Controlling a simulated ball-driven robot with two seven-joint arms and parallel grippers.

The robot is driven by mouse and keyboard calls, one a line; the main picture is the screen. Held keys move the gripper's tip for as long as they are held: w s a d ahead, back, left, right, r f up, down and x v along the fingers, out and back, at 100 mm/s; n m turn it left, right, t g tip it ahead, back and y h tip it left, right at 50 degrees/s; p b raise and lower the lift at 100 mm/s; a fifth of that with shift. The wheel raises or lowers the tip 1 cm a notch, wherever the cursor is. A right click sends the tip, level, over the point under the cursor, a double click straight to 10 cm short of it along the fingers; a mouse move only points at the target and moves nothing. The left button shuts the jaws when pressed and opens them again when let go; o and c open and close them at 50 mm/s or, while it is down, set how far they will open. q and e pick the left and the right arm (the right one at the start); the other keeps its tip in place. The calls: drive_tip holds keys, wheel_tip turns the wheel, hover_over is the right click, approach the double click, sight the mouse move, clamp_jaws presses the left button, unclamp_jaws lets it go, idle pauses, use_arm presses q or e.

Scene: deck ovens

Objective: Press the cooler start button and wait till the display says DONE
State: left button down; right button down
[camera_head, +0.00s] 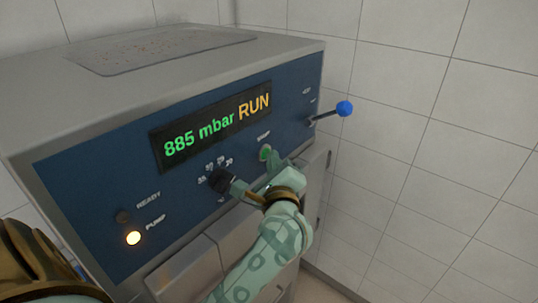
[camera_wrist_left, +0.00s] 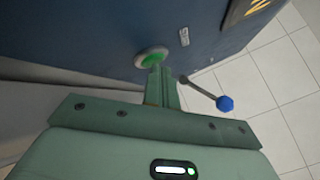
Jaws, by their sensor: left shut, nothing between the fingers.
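The cooler (camera_head: 110,180) has a blue front panel. Its display (camera_head: 212,126) reads "885 mbar RUN", the number in green and RUN in orange. The green start button (camera_head: 265,152) sits below the display's right end; it also shows in the left wrist view (camera_wrist_left: 151,57). My left gripper (camera_head: 272,163) is shut and empty, its fingertips at the button's lower edge. In the left wrist view the closed fingers (camera_wrist_left: 161,72) reach up to the button; whether they touch it I cannot tell. My right gripper is not in view.
A lever with a blue ball (camera_head: 344,108) sticks out at the panel's right; it is close right of my fingers in the wrist view. A black knob (camera_head: 221,180) sits left of the button. The PUMP lamp (camera_head: 133,238) glows; the READY lamp (camera_head: 123,217) is dark. Tiled walls stand behind.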

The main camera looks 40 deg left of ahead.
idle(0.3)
use_arm(q)
drive_tip(key=shift+d+b, duration=0.35)
drive_tip(key=shift+d, duration=0.5)
drive_tip(key=d, duration=0.1)
drive_tip(key=d+b, duration=0.1)
drive_tip(key=d, duration=0.3)
drive_tip(key=shift+s+b, duration=0.25)
drive_tip(key=shift+b, duration=0.15)
drive_tip(key=shift+a, duration=0.1)
